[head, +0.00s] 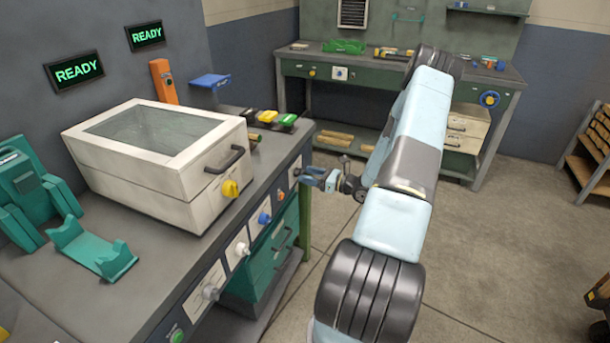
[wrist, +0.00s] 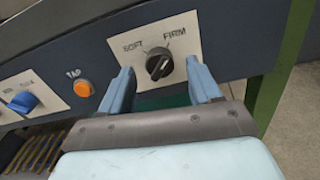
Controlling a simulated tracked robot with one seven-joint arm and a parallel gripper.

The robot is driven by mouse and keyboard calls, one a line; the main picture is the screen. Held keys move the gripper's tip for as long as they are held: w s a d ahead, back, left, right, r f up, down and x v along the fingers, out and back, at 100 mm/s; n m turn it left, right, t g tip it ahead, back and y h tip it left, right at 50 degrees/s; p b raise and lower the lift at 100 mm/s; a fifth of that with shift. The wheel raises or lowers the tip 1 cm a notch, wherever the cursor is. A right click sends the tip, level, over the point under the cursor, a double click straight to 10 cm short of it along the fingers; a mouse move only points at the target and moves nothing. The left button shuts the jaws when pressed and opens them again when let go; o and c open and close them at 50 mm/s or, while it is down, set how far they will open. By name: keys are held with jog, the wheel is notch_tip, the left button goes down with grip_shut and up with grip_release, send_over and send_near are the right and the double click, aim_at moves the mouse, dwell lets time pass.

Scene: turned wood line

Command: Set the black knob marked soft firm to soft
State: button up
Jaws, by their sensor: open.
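The black knob (wrist: 159,64) sits on a pale plate marked SOFT at upper left and FIRM at upper right. Its light pointer line appears to lean up and right, toward FIRM, though it is small. My gripper (wrist: 159,72) is open, with one blue finger on each side of the knob. Gaps show between both fingers and the knob, so nothing is held. In the head view my gripper (head: 309,178) is at the far end of the left bench's front panel. The knob cannot be made out there.
An orange TAP button (wrist: 83,89) and a blue knob (wrist: 22,103) lie left of the knob plate. A green bench leg (wrist: 283,65) stands to its right. A cream box with a window (head: 165,190) stands on the bench. Open floor (head: 480,240) lies to the right.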

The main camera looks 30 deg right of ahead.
jog(key=shift+x, duration=1)
jog(key=shift+c, duration=0.4)
jog(key=c, duration=1)
jog(key=shift+o, duration=0.2)
jog(key=shift+n, duration=0.3)
jog(key=shift+s+a+f+n, duration=0.1)
jog(key=shift+n, duration=4.2)
jog(key=shift+s+a+f+n, duration=0.1)
jog(key=shift+f+n, duration=0.05)
jog(key=shift+n, duration=4.15)
